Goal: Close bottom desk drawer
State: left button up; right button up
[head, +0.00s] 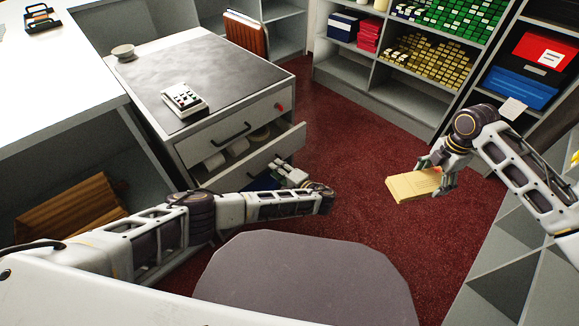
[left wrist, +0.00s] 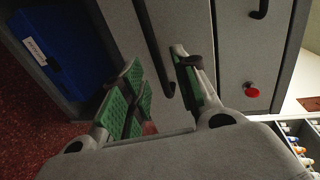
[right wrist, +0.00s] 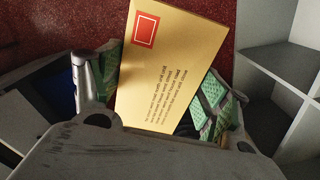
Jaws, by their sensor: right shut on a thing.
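The grey desk (head: 215,75) has a top drawer front (head: 235,128) with a black handle and a red knob. Below it a drawer (head: 278,147) stands pulled out, with pale rolls inside. My left gripper (head: 292,174) is low in front of the desk, partly against the drawer front. In the left wrist view its green-padded fingers (left wrist: 160,88) are apart, with a black handle (left wrist: 158,55) between them; contact is unclear. A blue box (left wrist: 58,48) with a white label sits lower down. My right gripper (head: 442,172) is shut on a tan envelope (right wrist: 165,70).
A calculator (head: 184,98) and a small bowl (head: 122,51) are on the desk. A grey rounded surface (head: 305,285) is in front of me. Shelves (head: 395,95) line the back. The red floor (head: 345,150) between desk and shelves is clear.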

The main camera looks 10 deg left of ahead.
pick_arm(q)
jog(key=shift+b+x, duration=0.35)
jog(key=shift+x, duration=1.6)
jog(key=shift+c, duration=0.2)
jog(key=shift+s, duration=0.1)
grip_shut()
